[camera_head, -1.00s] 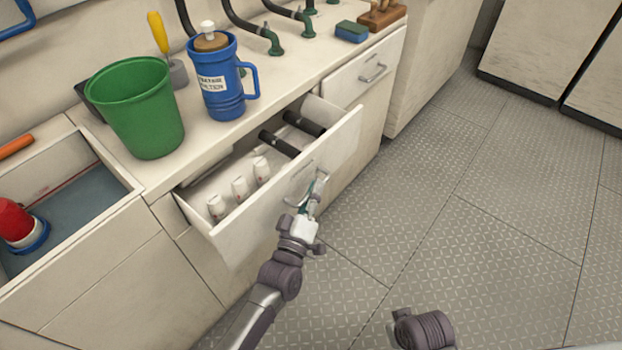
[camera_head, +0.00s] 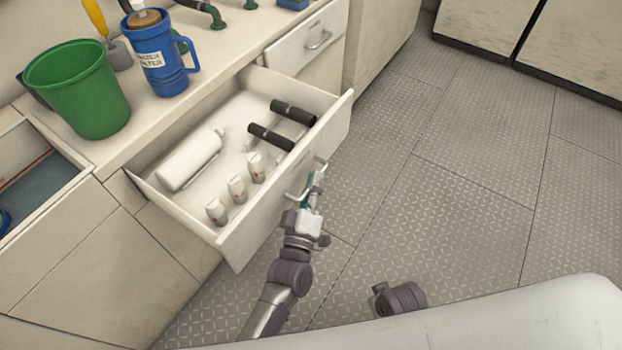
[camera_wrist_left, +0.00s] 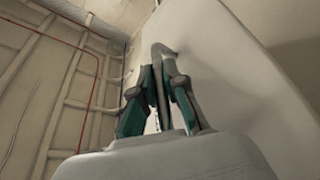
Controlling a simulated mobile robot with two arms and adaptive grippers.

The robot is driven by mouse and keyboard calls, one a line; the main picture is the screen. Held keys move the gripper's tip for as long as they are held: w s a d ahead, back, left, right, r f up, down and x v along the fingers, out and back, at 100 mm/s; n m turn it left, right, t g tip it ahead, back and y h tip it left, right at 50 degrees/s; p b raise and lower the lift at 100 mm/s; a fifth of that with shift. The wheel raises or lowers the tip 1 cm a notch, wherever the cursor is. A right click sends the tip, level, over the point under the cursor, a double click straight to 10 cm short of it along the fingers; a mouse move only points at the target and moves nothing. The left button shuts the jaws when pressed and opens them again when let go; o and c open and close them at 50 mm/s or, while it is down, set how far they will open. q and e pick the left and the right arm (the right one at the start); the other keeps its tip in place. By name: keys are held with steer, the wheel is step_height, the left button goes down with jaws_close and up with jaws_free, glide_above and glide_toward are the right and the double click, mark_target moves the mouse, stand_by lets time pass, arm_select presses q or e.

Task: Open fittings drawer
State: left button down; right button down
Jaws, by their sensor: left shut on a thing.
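The fittings drawer (camera_head: 262,232) stands pulled well out of the white cabinet in the head view. Inside it lie a white bottle (camera_head: 190,160), two black-gripped tools (camera_head: 270,137) and several small white fittings (camera_head: 237,189). My left gripper (camera_head: 312,190) is at the drawer front, shut on the drawer handle (camera_head: 297,195). In the left wrist view the handle (camera_wrist_left: 158,50) shows between the teal-padded fingers. The right gripper's fingers are not visible.
A green bucket (camera_head: 78,90) and a blue jug (camera_head: 160,55) stand on the counter above. A shut drawer (camera_head: 300,45) is to the right. The metal floor (camera_head: 440,190) is clear.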

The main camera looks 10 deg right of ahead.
arm_select(q)
steer(key=c, duration=1.2)
jaws_free()
steer(key=v, duration=1.2)
steer(key=shift+f, duration=0.1)
